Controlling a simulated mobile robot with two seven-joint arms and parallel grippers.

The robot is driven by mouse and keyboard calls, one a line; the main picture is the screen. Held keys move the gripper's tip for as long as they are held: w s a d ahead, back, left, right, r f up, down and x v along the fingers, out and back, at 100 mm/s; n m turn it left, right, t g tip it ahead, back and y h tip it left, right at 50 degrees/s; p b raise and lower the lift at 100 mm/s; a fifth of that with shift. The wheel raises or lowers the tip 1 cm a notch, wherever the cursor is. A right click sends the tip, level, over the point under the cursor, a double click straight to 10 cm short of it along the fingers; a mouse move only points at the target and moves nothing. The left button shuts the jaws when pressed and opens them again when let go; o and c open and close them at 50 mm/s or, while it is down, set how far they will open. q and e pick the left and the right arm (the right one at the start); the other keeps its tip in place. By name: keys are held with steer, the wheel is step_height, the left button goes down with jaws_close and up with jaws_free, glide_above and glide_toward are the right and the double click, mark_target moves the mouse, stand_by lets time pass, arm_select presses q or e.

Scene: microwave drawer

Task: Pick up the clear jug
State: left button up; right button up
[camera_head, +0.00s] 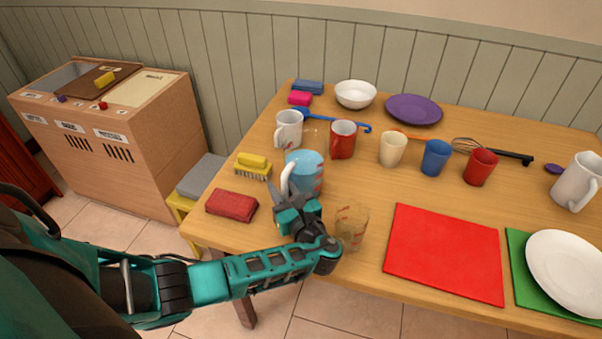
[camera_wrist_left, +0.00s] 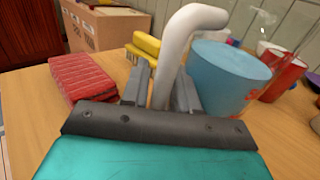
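A light-blue jug (camera_head: 307,172) with a white handle stands near the left front of the table. It also shows in the left wrist view (camera_wrist_left: 226,75). My left gripper (camera_head: 298,203) is at its near side. In the left wrist view, the fingers of my left gripper (camera_wrist_left: 164,92) are close on both sides of the white handle and look shut on it. A clear vessel with red markings (camera_head: 352,226) stands to the right of that gripper, near the front edge, apart from the fingers. Which is the clear jug is not certain. My right gripper is not in view.
A red sponge-like block (camera_head: 232,205) and a yellow brush (camera_head: 253,165) lie left of the jug. A white mug (camera_head: 289,130) and a red mug (camera_head: 343,139) stand behind. A red board (camera_head: 445,252) lies at the right front.

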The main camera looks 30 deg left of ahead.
arm_select(q)
steer(key=shift+c, duration=0.3)
jaws_close()
stand_by(0.9)
